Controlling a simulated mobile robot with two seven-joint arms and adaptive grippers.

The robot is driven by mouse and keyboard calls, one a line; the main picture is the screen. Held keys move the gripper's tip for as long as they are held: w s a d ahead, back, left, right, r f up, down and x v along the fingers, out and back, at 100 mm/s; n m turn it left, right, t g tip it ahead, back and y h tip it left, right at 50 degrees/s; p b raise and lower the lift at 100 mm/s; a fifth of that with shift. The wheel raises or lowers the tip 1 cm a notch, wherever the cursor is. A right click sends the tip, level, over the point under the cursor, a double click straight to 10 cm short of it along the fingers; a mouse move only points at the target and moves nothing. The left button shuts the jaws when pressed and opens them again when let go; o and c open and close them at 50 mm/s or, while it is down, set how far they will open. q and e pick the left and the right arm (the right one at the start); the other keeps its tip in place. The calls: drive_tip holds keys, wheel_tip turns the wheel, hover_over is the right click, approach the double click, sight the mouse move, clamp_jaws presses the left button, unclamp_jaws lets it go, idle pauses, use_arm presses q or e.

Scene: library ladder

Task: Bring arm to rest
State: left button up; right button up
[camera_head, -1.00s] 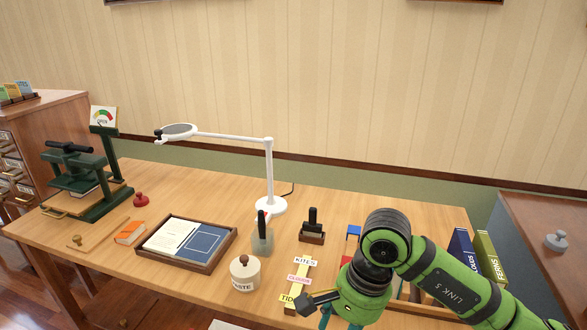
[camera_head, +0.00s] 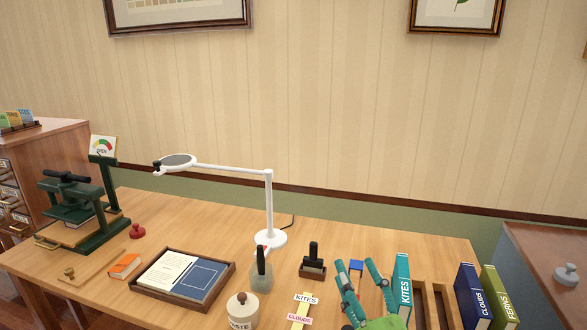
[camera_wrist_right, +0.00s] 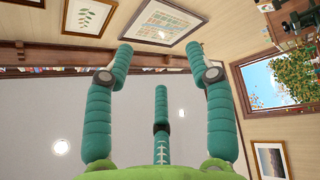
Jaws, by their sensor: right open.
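My right gripper (camera_head: 362,290) is at the bottom of the head view, right of centre, over the front part of the desk. Its teal fingers are spread and point up. In the right wrist view the fingers (camera_wrist_right: 160,70) are wide apart with nothing between them. That view looks up at the ceiling and framed pictures. The lower part of my right arm is out of the head view. My left gripper does not show.
A desk (camera_head: 205,222) holds a white lamp (camera_head: 269,205), a tray (camera_head: 228,275), a paste jar (camera_head: 243,310), a green press (camera_head: 80,212) and a stamp (camera_head: 313,262). Books KITES (camera_head: 402,285), CLOUDS (camera_head: 470,295) and FERNS (camera_head: 497,300) stand at the right.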

drive_tip(key=s+d+f+m+g+h, duration=0.1)
drive_tip(key=d+f+m+g+h, duration=0.55)
drive_tip(key=f, duration=0.55)
drive_tip(key=s+d+f+m+g, duration=0.3)
drive_tip(key=s+f+m+g, duration=0.75)
drive_tip(key=s+f, duration=0.95)
drive_tip(key=s+f+n+g, duration=0.1)
drive_tip(key=s+f, duration=0.1)
drive_tip(key=f, duration=0.9)
drive_tip(key=s+f+g, duration=0.1)
drive_tip(key=s+f, duration=0.1)
drive_tip(key=f, duration=0.9)
drive_tip(key=s+d+f+g, duration=0.1)
drive_tip(key=s+d+f, duration=0.2)
drive_tip(key=s+f, duration=1.1)
drive_tip(key=shift+s+f, duration=0.3)
drive_tip(key=shift+s, duration=0.25)
drive_tip(key=shift+y, duration=0.25)
